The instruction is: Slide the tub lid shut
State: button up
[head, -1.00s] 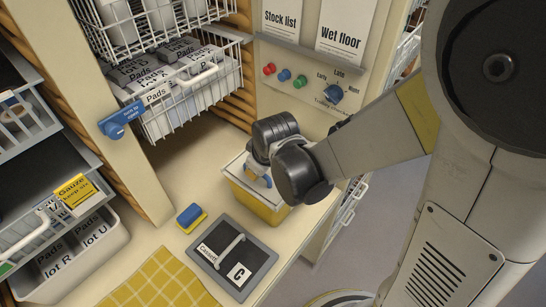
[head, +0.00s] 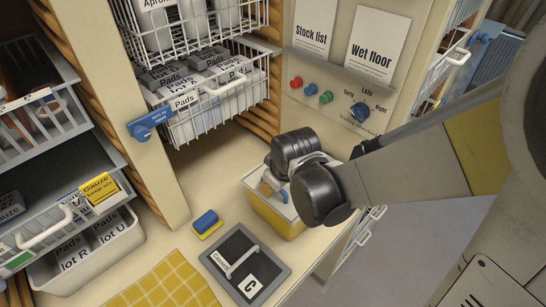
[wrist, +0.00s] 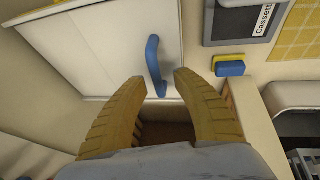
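The yellow tub (head: 277,216) stands on the counter near its right edge, below my wrist. Its pale lid (head: 253,179) shows in part at the top; my arm hides the rest. In the wrist view the white lid (wrist: 100,50) fills the upper left, with a curved blue handle (wrist: 153,62) on it. My gripper (wrist: 160,81) is open and empty, its two tan fingertips on either side of the handle's lower end. I cannot tell whether they touch it. How far the lid is open is not clear.
A blue and yellow sponge (head: 206,223) and a dark cassette (head: 275,268) lie on the counter near the tub. A yellow checked cloth (head: 170,285) lies at the front. Wire baskets (head: 215,118) stand behind, and a panel with knobs (head: 326,97) rises behind the tub.

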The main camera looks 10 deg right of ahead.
jog(key=a+v, duration=0.1)
jog(key=v, duration=1)
jog(key=shift+d, duration=0.5)
jog(key=s+d+f+m+t+b, duration=0.1)
jog(key=s+d+f+m+b, duration=0.2)
jog(key=d+f+b, duration=0.2)
jog(key=s+d+f+m+t+h+b, duration=0.1)
jog(key=s+d+f+m+b, duration=0.3)
jog(key=f+b, duration=0.3)
jog(key=b, duration=0.3)
jog(key=shift+d+m, duration=0.3)
jog(key=shift+d, duration=0.1)
jog(key=shift+s, duration=0.1)
dwell(0.5)
